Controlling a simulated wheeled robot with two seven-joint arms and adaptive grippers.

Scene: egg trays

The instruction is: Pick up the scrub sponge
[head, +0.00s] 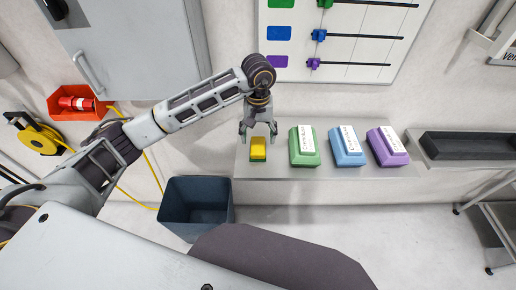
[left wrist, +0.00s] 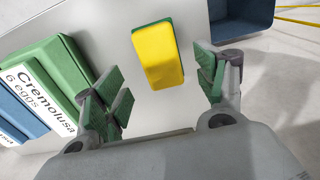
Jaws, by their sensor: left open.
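The scrub sponge (head: 258,148) is a small yellow block with a green underside, lying near the left end of the pale shelf. In the left wrist view the sponge (left wrist: 158,55) lies ahead of and between the spread fingers, with a visible gap on both sides. My left gripper (head: 258,132) points down over the sponge and is open and empty. Its green-padded fingers also show in the left wrist view (left wrist: 160,88). My right gripper is not in view.
To the right on the shelf (head: 275,168) stand a green egg box (head: 297,158), a blue egg box (head: 338,158) and a purple egg box (head: 379,159). A dark blue bin (head: 196,228) stands below left. A dark tray (head: 470,146) is at far right.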

